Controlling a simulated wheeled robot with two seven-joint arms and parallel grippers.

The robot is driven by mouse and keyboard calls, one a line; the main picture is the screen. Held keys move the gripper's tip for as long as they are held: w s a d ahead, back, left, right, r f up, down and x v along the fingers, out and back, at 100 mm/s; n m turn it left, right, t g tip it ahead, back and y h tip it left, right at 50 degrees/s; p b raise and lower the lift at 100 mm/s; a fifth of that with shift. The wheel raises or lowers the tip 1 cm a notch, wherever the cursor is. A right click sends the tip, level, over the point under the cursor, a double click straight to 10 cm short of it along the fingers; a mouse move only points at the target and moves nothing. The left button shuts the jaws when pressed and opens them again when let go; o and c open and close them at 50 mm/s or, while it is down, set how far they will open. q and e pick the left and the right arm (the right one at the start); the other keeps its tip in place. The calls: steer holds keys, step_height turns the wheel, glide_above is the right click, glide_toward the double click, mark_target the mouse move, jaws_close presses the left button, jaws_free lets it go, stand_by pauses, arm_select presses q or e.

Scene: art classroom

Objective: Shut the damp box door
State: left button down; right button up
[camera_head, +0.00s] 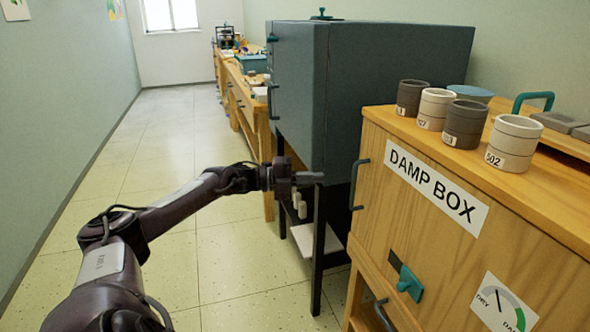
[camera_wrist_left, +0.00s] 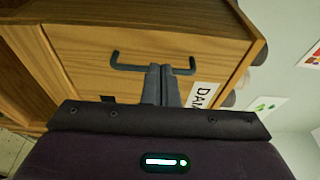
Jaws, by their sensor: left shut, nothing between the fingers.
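The damp box (camera_head: 455,235) is a wooden cabinet at the right of the head view. Its front carries a "DAMP BOX" label (camera_head: 436,187), a dark bar handle (camera_head: 357,186) near the left edge and a teal latch knob (camera_head: 409,284) lower down. I cannot tell whether the door is fully flush. My left gripper (camera_head: 318,177) is shut and empty, left of the handle and apart from it in the head view. In the left wrist view its fingers (camera_wrist_left: 160,84) overlap the middle of the handle (camera_wrist_left: 125,66) and hide part of it. My right gripper is not in view.
Grey numbered pots (camera_head: 512,143) stand on the cabinet top. A blue-grey cabinet on legs (camera_head: 385,80) stands just behind my left gripper. A wooden workbench (camera_head: 235,95) runs farther back. The tiled floor (camera_head: 150,150) on the left is clear.

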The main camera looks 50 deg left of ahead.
arm_select(q)
steer(key=w+a+b, duration=0.1)
steer(key=a, duration=0.6)
steer(key=shift+a+b, duration=0.35)
steer(key=shift+b, duration=0.05)
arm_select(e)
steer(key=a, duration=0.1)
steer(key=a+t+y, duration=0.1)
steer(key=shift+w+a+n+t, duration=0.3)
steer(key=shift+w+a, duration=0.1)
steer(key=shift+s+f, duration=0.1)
